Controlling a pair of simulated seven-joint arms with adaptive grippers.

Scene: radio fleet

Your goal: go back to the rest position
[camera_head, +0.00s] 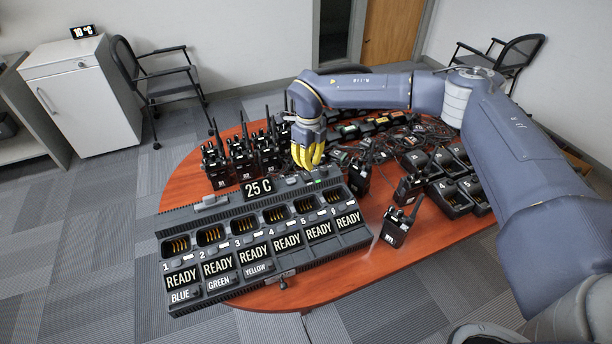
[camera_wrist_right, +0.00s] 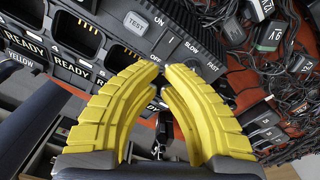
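My right gripper (camera_head: 310,160) has yellow fingers and points down just behind the far edge of the large charger, near the middle of the table. In the right wrist view its fingertips (camera_wrist_right: 162,72) come together with nothing seen between them, so it looks shut and empty. Parts of the charger, with its TEST button and SLOW/FAST markings, lie beyond the fingers there. My right arm reaches in from the right, above the table. My left gripper is not in view.
The multi-bay charger (camera_head: 222,280) has empty bays labelled READY and a 25 C display. Several radios (camera_head: 240,158) stand to the left of the gripper. One radio (camera_head: 397,228) stands at the front right. Small chargers (camera_head: 452,196) and tangled cables and adapters (camera_wrist_right: 265,35) fill the right side.

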